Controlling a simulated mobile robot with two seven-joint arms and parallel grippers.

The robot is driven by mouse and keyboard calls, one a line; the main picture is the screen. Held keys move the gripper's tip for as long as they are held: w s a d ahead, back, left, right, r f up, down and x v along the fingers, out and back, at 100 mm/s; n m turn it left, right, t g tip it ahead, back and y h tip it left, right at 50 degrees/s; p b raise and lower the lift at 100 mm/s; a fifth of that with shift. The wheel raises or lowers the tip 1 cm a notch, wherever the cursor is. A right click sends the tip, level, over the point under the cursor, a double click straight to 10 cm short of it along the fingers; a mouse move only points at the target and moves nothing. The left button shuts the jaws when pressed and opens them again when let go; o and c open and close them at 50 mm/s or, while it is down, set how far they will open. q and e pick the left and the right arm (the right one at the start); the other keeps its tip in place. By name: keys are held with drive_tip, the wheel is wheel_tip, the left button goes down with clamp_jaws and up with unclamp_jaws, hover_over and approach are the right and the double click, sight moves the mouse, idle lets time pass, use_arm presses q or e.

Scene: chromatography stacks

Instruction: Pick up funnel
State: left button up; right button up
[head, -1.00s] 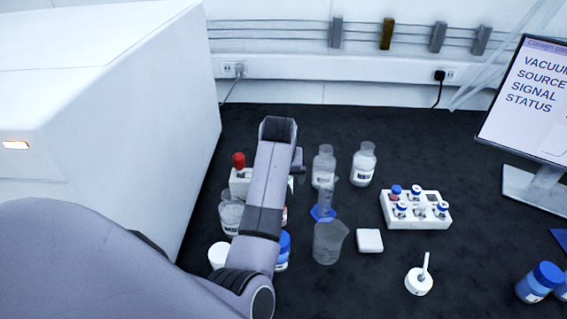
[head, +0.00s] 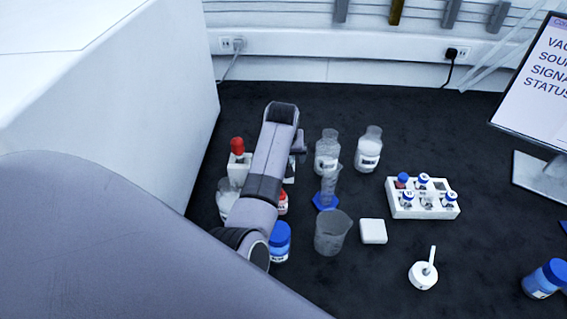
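My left arm comes in from the left and reaches over the bench. The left gripper (head: 297,150) is at its far end, mostly hidden behind my own arm links, so its fingers do not show clearly. It is well to the left of and farther back than the funnel, apart from it. My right gripper is not in view.
A beaker (head: 332,233), a white square block (head: 373,231) and a measuring cylinder (head: 328,188) stand between my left arm and the funnel. A white vial rack (head: 422,212) is behind the funnel. A blue-capped jar (head: 545,279) is to its right. Bench around the funnel is clear.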

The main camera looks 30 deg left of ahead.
use_arm(q)
drive_tip(key=shift+w+a+f, duration=0.15)
drive_tip(key=shift+w+f, duration=0.1)
drive_tip(key=shift+f, duration=0.4)
drive_tip(key=c, duration=1.1)
drive_tip(key=shift+r, duration=0.15)
